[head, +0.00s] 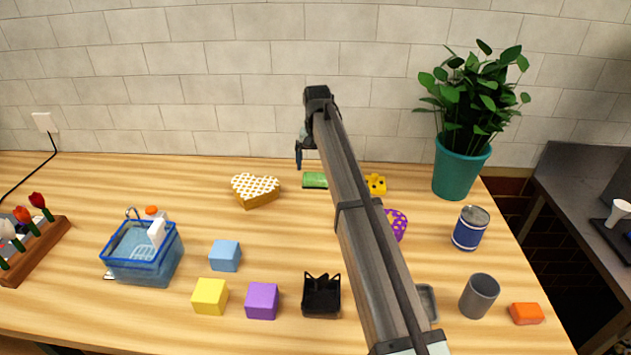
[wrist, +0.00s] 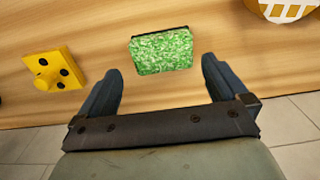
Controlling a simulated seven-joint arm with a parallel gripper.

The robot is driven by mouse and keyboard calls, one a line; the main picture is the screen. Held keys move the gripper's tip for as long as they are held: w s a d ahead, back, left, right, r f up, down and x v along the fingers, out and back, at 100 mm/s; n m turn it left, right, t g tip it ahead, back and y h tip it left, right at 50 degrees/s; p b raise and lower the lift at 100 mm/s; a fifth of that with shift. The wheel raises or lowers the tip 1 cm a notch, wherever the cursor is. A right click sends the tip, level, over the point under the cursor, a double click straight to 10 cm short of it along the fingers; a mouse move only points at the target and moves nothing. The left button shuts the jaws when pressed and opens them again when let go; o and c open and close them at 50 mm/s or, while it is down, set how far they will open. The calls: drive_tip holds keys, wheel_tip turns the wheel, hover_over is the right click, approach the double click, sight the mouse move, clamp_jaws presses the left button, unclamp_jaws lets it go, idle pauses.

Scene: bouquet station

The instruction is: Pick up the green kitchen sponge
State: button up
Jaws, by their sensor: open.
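The green kitchen sponge (wrist: 161,52) lies on the wooden table, ahead of my fingertips and between their lines in the wrist view. It has a mottled green face and a dark edge along its far side. In the head view the sponge (head: 314,180) is a small green block near the back of the table, partly beside my arm. My gripper (wrist: 161,75) is open and empty, with its two dark fingers spread apart. In the head view my gripper (head: 305,158) shows just behind the sponge, partly hidden by my arm.
A yellow block with black dots (wrist: 53,70) and a heart-shaped box (head: 255,190) flank the sponge. A purple dotted item (head: 397,224) is partly behind my arm. Cubes, a blue basket (head: 143,272), a can (head: 470,228) and a potted plant (head: 456,170) stand farther off.

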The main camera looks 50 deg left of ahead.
sight(315, 176)
drive_tip(key=shift+s+f, duration=0.15)
drive_tip(key=shift+f, duration=1.15)
drive_tip(key=shift+s+f, duration=0.1)
drive_tip(key=shift+f, duration=1.2)
drive_tip(key=shift+c, duration=0.4)
drive_tip(key=c, duration=0.7)
drive_tip(key=shift+r, duration=0.15)
